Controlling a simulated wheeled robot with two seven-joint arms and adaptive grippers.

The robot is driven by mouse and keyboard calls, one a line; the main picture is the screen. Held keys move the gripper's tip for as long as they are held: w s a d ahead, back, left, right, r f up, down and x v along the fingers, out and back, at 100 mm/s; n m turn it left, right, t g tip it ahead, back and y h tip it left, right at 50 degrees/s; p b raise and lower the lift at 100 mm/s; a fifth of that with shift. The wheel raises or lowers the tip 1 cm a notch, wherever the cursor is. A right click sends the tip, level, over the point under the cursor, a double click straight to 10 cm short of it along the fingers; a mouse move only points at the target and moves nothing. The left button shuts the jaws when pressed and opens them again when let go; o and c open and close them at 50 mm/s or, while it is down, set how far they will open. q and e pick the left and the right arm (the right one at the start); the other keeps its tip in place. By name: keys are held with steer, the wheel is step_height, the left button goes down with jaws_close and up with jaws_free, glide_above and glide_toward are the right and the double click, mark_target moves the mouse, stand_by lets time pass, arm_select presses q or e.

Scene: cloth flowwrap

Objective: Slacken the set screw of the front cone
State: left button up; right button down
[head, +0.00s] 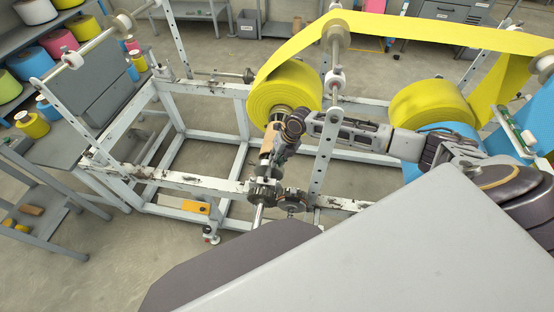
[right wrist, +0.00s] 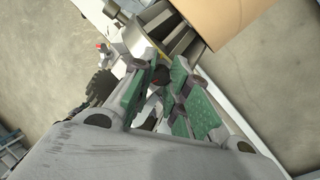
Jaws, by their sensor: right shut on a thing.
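My right gripper (head: 273,158) reaches in from the right to the shaft below the cardboard core (head: 267,141). In the right wrist view, the green-padded fingers of this gripper (right wrist: 162,82) are closed around a small dark knob (right wrist: 160,76), which looks like the set screw. The front cone (right wrist: 182,35), grey with ribs, sits against the brown core (right wrist: 222,14) just beyond the fingertips. The fingers hide most of the knob and its collar. In the head view, the gripper largely hides the cone and the screw. My left gripper is not in view.
A dark gear (head: 263,192) sits close below the gripper; it also shows in the right wrist view (right wrist: 97,88). A yellow roll (head: 285,92) is just above, and a white upright (head: 324,160) stands to the right. The floor inside the white frame (head: 190,185) is clear.

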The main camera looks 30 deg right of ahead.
steer(key=shift+n, duration=1.3)
steer(key=c, duration=1.3)
jaws_free()
steer(key=shift+c, duration=0.2)
steer(key=v, duration=0.7)
steer(key=shift+r, duration=0.25)
